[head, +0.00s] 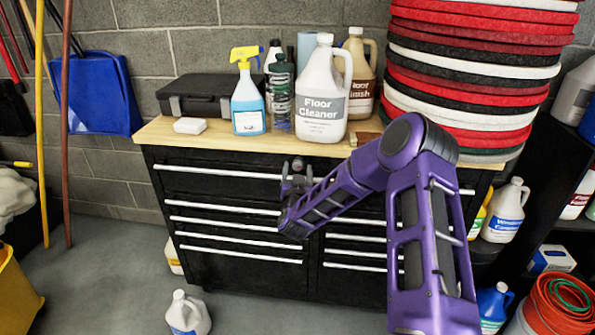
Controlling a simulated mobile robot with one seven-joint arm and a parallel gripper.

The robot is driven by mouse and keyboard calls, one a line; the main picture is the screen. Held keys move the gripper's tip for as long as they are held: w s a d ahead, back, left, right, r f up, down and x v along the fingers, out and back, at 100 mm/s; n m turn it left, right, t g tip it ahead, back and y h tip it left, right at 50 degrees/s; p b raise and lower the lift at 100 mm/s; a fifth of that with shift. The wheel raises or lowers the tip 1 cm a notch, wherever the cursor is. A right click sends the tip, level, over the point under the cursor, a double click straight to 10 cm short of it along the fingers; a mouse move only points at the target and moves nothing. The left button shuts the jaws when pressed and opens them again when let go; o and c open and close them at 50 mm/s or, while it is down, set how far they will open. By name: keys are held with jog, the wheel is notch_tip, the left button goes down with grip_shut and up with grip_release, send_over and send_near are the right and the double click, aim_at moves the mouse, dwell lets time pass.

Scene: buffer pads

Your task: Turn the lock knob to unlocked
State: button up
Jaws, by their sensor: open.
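The black tool cabinet (235,262) has a wooden top and several drawers with pale bar handles. A small grey rounded piece at the upper middle of its front, just under the wooden edge, looks like the lock knob (298,163). My gripper (297,178) is at the end of my purple arm, open, right by this piece and just below it in the picture. I cannot tell whether the fingers touch the knob or stand around it. The knob's lower part and its turned position are hidden or too small to read.
On the wooden top (160,132) stand a floor cleaner jug (321,95), a spray bottle (247,95), a black case (211,95) and a stack of red, black and white pads (470,75). A white jug (187,316) stands on the floor. The floor at front is otherwise clear.

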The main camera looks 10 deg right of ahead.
jog(key=shift+c, duration=0.2)
grip_shut()
jog(key=shift+n, duration=0.3)
jog(key=n+b, duration=0.1)
jog(key=n, duration=0.2)
jog(key=shift+a+r+n+b, duration=0.1)
jog(key=shift+a+n+b, duration=0.05)
jog(key=shift+n+b, duration=0.25)
jog(key=n, duration=0.4)
jog(key=shift+r+g+b, duration=0.1)
jog(key=shift+g+b, duration=0.3)
jog(key=n, duration=0.4)
jog(key=shift+a+g+h, duration=0.1)
jog(key=shift+g+h, duration=0.2)
jog(key=n+p, duration=0.1)
jog(key=n, duration=0.3)
jog(key=shift+h, duration=0.4)
